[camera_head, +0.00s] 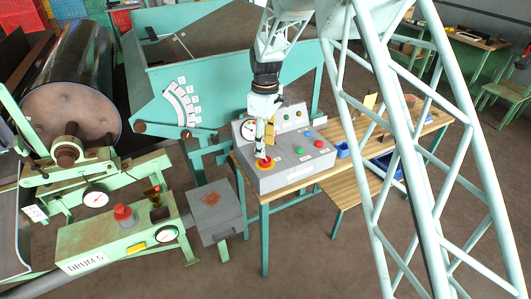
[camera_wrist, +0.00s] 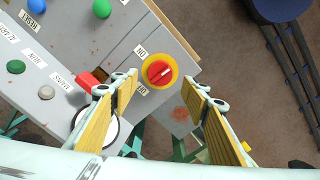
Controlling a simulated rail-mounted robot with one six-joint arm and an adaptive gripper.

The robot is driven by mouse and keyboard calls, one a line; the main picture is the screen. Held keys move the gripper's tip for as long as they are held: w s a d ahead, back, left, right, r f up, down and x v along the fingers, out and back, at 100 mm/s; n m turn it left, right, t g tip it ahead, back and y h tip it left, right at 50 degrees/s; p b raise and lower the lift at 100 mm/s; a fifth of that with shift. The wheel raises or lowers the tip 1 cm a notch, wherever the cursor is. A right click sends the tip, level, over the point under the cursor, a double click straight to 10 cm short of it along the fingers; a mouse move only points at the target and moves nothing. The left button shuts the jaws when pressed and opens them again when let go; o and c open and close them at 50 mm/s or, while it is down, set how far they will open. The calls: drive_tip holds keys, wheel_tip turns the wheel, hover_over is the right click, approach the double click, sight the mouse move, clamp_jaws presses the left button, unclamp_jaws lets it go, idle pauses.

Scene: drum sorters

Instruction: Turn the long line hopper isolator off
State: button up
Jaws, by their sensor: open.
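A red rotary knob on a round yellow plate, which looks like the isolator (camera_head: 264,162), sits at the front left corner of a grey sloped control box (camera_head: 292,176). In the wrist view the isolator (camera_wrist: 159,73) shows a white pointer mark slanting up to the right. My gripper (camera_head: 263,150) points down just over the knob. In the wrist view my gripper (camera_wrist: 160,84) is open and empty, with one yellow-padded finger on each side of the knob, which appears beyond the fingertips.
The box also carries a green button (camera_wrist: 102,8), a blue button (camera_wrist: 36,5), a red switch (camera_wrist: 88,80) and a dial gauge (camera_wrist: 112,132) partly behind my finger. It stands on a wooden table (camera_head: 340,128). A grey box (camera_head: 214,212) and drum machine lie left.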

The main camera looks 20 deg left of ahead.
wheel_tip(320, 180, up, 5)
drive_tip(key=shift+r, duration=0.2)
drive_tip(key=shift+r, duration=0.1)
idle(0.6)
drive_tip(key=s+d+r+m+t+b, duration=0.1)
drive_tip(key=s+d+r+m, duration=0.3)
drive_tip(key=d+r, duration=0.5)
drive_tip(key=s+d+r+m, duration=0.1)
drive_tip(key=s+d+r, duration=0.55)
drive_tip(key=d, duration=0.35)
drive_tip(key=s+d+r+m+t+b, duration=0.1)
drive_tip(key=s+d+r+m, duration=0.3)
drive_tip(key=d+r, duration=0.55)
drive_tip(key=s+d+r+m+b, duration=0.1)
drive_tip(key=s+d+r+m, duration=0.1)
drive_tip(key=s+d, duration=0.5)
drive_tip(key=s+d+r+m, duration=0.1)
drive_tip(key=s+d, duration=0.4)
drive_tip(key=s, duration=0.5)
drive_tip(key=s+d+f+m+t, duration=0.1)
drive_tip(key=s+d+f+m, duration=0.1)
drive_tip(key=s, duration=0.7)
drive_tip(key=s+d+f+m+t+b, duration=0.1)
drive_tip(key=s+d+m, duration=0.2)
drive_tip(key=s, duration=0.6)
drive_tip(key=shift+d+f, duration=0.35)
drive_tip(key=shift+d, duration=0.45)
